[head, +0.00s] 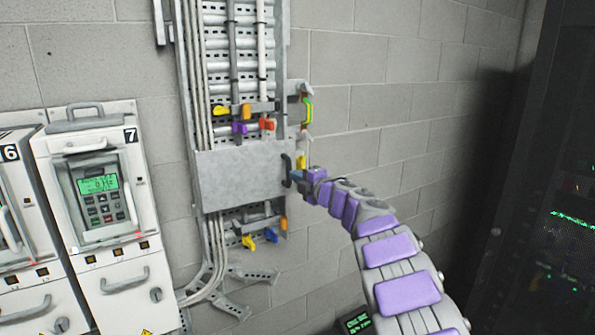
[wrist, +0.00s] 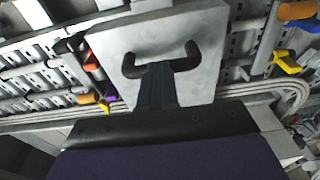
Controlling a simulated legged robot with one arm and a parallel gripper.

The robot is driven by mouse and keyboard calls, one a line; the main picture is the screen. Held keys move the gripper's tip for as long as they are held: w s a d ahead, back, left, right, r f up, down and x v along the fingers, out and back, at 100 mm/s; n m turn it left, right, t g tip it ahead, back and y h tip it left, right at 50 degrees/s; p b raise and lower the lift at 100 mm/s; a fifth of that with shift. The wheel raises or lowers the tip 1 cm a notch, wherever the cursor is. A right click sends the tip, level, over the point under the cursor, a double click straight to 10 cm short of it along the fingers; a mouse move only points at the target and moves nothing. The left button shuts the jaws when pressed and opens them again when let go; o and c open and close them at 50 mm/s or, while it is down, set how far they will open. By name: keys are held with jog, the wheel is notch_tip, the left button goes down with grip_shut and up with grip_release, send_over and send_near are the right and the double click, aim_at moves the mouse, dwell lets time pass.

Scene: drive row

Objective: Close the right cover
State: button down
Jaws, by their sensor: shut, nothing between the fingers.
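The cover is a plain grey metal plate (head: 235,178) across the middle of the wall-mounted cable rack, with a dark handle (head: 286,170) at its right edge. The plate also shows in the wrist view (wrist: 205,50), with its black U-shaped handle (wrist: 131,68) facing me. My gripper (head: 297,175) is at the handle from the right. In the wrist view my gripper (wrist: 157,70) is shut, its dark fingers overlapping the middle of the handle. Nothing shows between the fingers, and I cannot tell whether they touch the handle. Whether the plate sits flush is unclear.
Coloured connectors (head: 240,128) sit above the plate and more (head: 262,236) below it. A yellow-green piece (head: 307,112) stands at the rack's right. White drive cabinet 7 (head: 103,190) is to the left. A dark server rack (head: 545,190) is at the far right, with bare block wall between.

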jog(key=shift+w+r+p, duration=0.25)
jog(key=shift+w+p, duration=0.65)
jog(key=shift+p, duration=0.35)
jog(key=shift+f, duration=0.15)
